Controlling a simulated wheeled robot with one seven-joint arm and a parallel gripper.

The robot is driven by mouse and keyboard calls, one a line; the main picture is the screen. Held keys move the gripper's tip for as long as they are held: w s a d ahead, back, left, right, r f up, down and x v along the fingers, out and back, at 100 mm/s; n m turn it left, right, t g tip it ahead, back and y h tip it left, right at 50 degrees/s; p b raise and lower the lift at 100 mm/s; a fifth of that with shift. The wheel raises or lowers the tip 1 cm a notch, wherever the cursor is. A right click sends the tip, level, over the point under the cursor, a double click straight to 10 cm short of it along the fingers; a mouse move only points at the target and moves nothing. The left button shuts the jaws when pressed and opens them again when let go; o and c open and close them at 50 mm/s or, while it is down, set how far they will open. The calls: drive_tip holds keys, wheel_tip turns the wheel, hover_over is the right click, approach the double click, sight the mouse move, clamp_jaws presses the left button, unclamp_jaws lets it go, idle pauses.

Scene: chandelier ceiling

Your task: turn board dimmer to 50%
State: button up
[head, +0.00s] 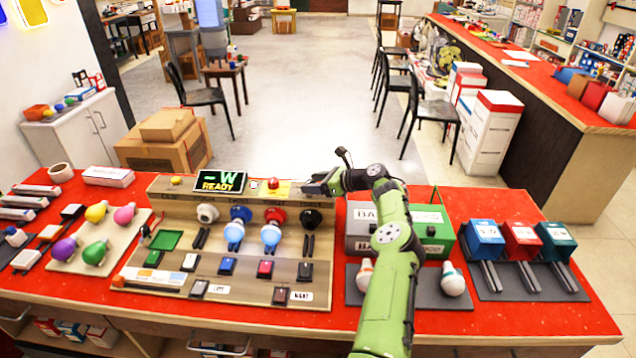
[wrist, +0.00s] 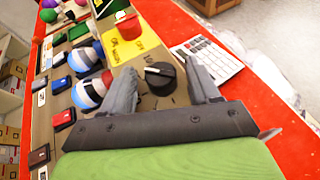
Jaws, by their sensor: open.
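The board (head: 225,265) is a wooden panel on the red table, with a display (head: 220,181) reading "W READY". In the wrist view, a black round dial (wrist: 160,75) with a pale pointer mark sits on the board's upper ledge, beside a yellow plate with a red button (wrist: 127,25). It looks like the dimmer. My gripper (wrist: 161,64) is open, with one finger on each side of the dial; I cannot tell whether they touch it. In the head view, my gripper (head: 318,187) is at the ledge's right end and hides the dial.
Blue-and-white bulbs (head: 271,235) sit in the board's sockets, with several switches below. A grey and green box (head: 432,240) stands right of the board, partly behind my arm. A tray of coloured bulbs (head: 98,235) lies left. A white calculator-like pad (wrist: 212,58) lies beyond the dial.

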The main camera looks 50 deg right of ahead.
drive_tip(key=p+v, duration=0.1)
drive_tip(key=v, duration=1.4)
drive_tip(key=shift+s+r, duration=0.15)
drive_tip(key=shift+s, duration=0.2)
drive_tip(key=w+a+p, duration=0.1)
drive_tip(key=w, duration=0.1)
drive_tip(key=w+a+h+p, duration=0.1)
drive_tip(key=w, duration=0.1)
drive_tip(key=w+a+m+h+p, duration=0.1)
drive_tip(key=w+p, duration=0.1)
drive_tip(key=shift+w+a+r, duration=0.1)
drive_tip(key=shift+a+r, duration=0.15)
drive_tip(key=shift+r, duration=0.05)
drive_tip(key=s+a+m+g+h+p, duration=0.1)
drive_tip(key=s+a+m+h+p, duration=0.4)
drive_tip(key=a+m+h+p, duration=0.3)
drive_tip(key=x, duration=1.6)
drive_tip(key=shift+a+f+b, duration=0.15)
drive_tip(key=shift+f+b, duration=0.1)
drive_tip(key=shift+b, duration=0.05)
drive_tip(key=shift+c, duration=0.4)
